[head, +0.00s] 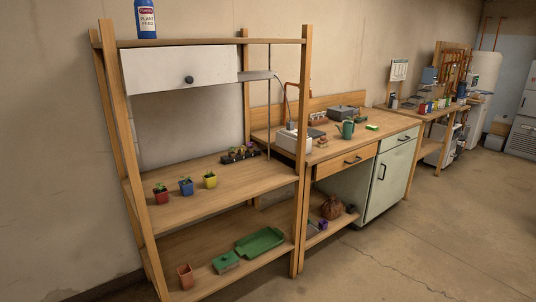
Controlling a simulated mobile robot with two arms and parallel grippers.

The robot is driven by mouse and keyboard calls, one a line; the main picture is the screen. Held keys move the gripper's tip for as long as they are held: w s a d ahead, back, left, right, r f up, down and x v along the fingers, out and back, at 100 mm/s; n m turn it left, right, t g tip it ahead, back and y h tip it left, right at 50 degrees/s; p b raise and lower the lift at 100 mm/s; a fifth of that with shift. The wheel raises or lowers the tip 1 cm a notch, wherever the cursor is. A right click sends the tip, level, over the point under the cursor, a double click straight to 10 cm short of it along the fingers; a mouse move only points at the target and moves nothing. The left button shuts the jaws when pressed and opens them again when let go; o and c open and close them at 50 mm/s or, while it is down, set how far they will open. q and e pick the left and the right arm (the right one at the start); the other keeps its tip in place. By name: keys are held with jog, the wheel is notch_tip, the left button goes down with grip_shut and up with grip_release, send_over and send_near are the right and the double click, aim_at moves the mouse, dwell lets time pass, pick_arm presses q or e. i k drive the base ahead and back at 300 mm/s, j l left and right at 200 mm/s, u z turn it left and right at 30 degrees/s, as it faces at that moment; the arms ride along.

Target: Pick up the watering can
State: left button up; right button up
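A small green can-shaped vessel (347,129), which looks like the watering can, stands upright on the wooden counter. It is to the right of a white box-like item and is small in this view, so its spout and handle are hard to make out. Neither of my grippers is in view.
A wooden shelf rack (303,150) stands in front, with potted seedlings (186,187) and a green tray (260,242). On the counter (335,150) are a white box (293,140), a grey case (343,112) and a green-and-white sponge-like item (372,127). The floor (430,230) at right is clear.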

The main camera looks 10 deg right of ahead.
aim_at(347, 130)
jog(key=i+l+z, duration=0.25)
jog(key=i+z, duration=0.2)
jog(key=i, duration=0.3)
jog(key=i+z, duration=0.45)
jog(key=i, duration=0.25)
jog(key=i+j+z, duration=0.25)
jog(key=i+z, duration=0.2)
jog(key=i, duration=0.3)
jog(key=i+u, duration=0.25)
jog(key=i, duration=0.25)
jog(key=i+u, duration=0.25)
jog(key=i, duration=0.2)
jog(key=i+l+u, duration=0.25)
jog(key=i, duration=0.25)
jog(key=i+l+u, duration=0.25)
jog(key=i, duration=0.2)
jog(key=j, duration=0.1)
